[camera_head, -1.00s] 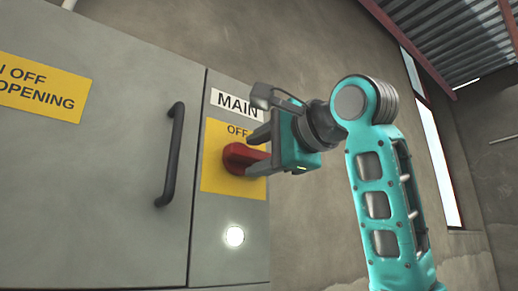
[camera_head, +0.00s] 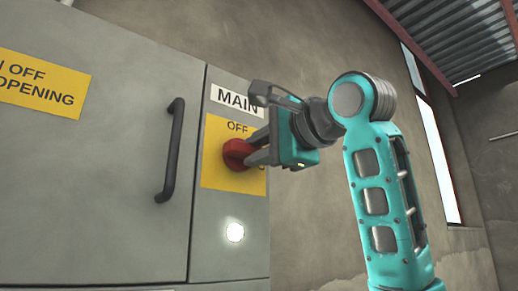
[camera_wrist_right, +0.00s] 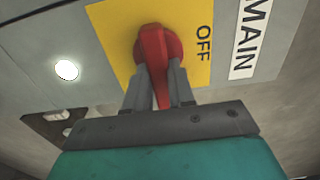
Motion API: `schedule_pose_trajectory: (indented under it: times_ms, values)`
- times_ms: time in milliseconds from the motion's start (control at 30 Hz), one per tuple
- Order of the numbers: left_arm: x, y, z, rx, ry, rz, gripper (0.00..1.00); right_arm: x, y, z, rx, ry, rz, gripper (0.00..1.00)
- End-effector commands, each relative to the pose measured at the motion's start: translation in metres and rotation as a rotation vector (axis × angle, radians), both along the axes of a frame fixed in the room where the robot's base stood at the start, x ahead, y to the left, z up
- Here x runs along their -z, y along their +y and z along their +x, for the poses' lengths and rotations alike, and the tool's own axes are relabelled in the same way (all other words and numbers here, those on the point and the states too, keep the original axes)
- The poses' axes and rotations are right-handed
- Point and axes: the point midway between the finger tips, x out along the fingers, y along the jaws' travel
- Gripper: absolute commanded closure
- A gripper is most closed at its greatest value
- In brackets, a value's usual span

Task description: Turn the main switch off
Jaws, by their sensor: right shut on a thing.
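The main switch is a red rotary handle (camera_head: 236,153) on a yellow plate (camera_head: 220,178) marked OFF, under a MAIN label (camera_head: 236,99) on the grey cabinet. In the right wrist view the red handle (camera_wrist_right: 155,50) has its grip between the two fingers. My right gripper (camera_head: 255,150) is shut on the handle; it also shows in the right wrist view (camera_wrist_right: 160,85). The fingers partly hide the handle and plate in the head view. My left gripper is not in view.
A white lamp (camera_head: 235,232) glows below the switch. A black door handle (camera_head: 173,150) stands on the cabinet door to the left, near a yellow warning sign (camera_head: 40,84). The concrete wall (camera_head: 300,230) lies right of the cabinet.

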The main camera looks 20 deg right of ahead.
Motion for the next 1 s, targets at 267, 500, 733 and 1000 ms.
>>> schedule_pose_trajectory:
  times_ms: [267,500,733,1000]
  values:
    - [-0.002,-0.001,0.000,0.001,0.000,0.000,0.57,0.000,0.000,0.000,0.000,-0.017,-0.056,1.00]
    - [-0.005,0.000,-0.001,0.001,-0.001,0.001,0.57,-0.003,0.000,0.000,0.000,-0.073,-0.206,1.00]
    - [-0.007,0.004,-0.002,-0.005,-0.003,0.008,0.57,-0.006,0.001,0.000,0.000,-0.146,-0.408,1.00]
    - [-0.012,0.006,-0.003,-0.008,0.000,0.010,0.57,-0.008,0.003,0.000,-0.001,-0.233,-0.649,1.00]
